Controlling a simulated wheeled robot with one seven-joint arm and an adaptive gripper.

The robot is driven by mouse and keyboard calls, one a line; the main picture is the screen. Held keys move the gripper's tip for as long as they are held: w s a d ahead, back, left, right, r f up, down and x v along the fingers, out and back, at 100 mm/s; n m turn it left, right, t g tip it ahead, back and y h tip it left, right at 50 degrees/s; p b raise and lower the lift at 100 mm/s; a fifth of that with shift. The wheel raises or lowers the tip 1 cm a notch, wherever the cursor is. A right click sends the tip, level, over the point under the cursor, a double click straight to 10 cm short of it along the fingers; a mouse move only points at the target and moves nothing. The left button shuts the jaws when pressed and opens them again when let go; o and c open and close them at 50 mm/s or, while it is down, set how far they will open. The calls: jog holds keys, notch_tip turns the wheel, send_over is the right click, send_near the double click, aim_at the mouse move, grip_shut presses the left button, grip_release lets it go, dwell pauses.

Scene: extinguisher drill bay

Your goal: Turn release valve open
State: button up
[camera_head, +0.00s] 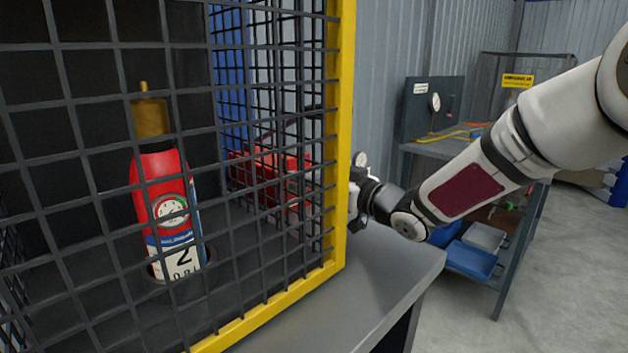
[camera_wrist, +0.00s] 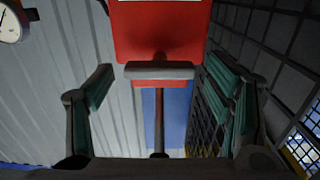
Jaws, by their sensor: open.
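A grey crossbar handle (camera_wrist: 160,70) on a thin reddish stem shows in the middle of the wrist view, in front of a red block (camera_wrist: 160,30). It looks like the release valve's handle, but I cannot tell its turn position. My gripper (camera_wrist: 158,82) is open, with one finger on each side of the bar and visible gaps to both. In the head view the gripper is mostly hidden behind the cage's yellow post. A red part (camera_head: 270,163) shows through the mesh there. A red extinguisher (camera_head: 158,182) with a brass top stands upright inside the cage.
The mesh cage's yellow post (camera_head: 341,130) stands close beside my wrist. Mesh (camera_wrist: 285,80) also runs along the right in the wrist view. A gauge (camera_wrist: 10,22) is at upper left. A workbench (camera_head: 440,148) stands behind my arm; open floor lies at right.

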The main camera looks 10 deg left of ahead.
jog(key=shift+w+a, duration=0.1)
jog(key=shift+c, duration=0.5)
jog(key=c, duration=1.1)
jog(key=shift+o, duration=0.2)
jog(key=shift+n+b, duration=0.3)
jog(key=shift+b, duration=0.05)
jog(key=n+b, duration=0.3)
jog(key=n, duration=0.1)
jog(key=shift+a+f+b, duration=0.1)
jog(key=shift+f+b, duration=0.05)
jog(key=shift+b, duration=0.15)
jog(key=shift+n+b, duration=1.1)
jog(key=shift+n, duration=0.3)
